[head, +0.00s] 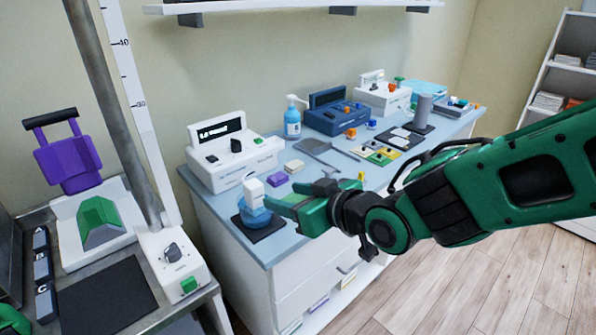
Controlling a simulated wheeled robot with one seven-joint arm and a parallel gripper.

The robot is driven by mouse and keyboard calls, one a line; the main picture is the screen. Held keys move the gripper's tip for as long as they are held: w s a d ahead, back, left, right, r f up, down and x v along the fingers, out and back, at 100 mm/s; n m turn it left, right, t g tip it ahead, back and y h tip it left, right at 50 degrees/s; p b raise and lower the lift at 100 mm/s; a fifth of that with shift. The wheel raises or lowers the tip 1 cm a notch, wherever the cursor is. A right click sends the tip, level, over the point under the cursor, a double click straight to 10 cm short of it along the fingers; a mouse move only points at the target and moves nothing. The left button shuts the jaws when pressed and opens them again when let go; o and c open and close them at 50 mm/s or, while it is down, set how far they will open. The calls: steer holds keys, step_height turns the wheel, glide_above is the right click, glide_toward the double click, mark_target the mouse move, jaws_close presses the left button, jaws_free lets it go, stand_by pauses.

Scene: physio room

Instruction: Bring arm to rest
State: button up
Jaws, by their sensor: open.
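My arm reaches in from the right edge in the head view. My gripper (277,202) is at its left end, green, with its fingers pointing left over the near left corner of the blue-topped counter (232,182). It is open. A blue bottle with a white top (254,211) stands on a dark square mat (268,231) right beside the fingertips. I cannot tell whether the fingers touch it. My wrist and forearm hide part of the counter's front edge.
White (236,153) and blue (337,115) devices line the wall side of the counter, with a pump bottle (292,122) between them. Small blocks lie near the gripper. A metal bench (185,311) with a scale post stands at left. Bare wooden floor (500,290) lies at lower right.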

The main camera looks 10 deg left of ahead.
steer(key=w+d+f+m+h, duration=0.1)
steer(key=w+d+m+h, duration=0.15)
steer(key=d, duration=0.65)
steer(key=w+d+f+m+h, duration=0.1)
steer(key=w+d+f+h, duration=0.15)
steer(key=d, duration=0.65)
steer(key=s+d+f+m+g+h, duration=0.1)
steer(key=s+d+m+g+h, duration=0.2)
steer(key=d, duration=1.3)
steer(key=s+d+m+g+h, duration=0.1)
steer(key=s+d+m+g, duration=0.2)
steer(key=s+d+m, duration=0.2)
steer(key=s+d+m+g+h, duration=0.1)
steer(key=s+d+m+g, duration=0.2)
steer(key=s+d, duration=0.8)
steer(key=s+m, duration=0.1)
steer(key=s, duration=0.5)
steer(key=shift+s+r+m, duration=0.15)
steer(key=shift+s+m, duration=0.05)
steer(key=shift+m, duration=0.15)
steer(key=shift+w+f, duration=0.25)
steer(key=shift+w, duration=0.4)
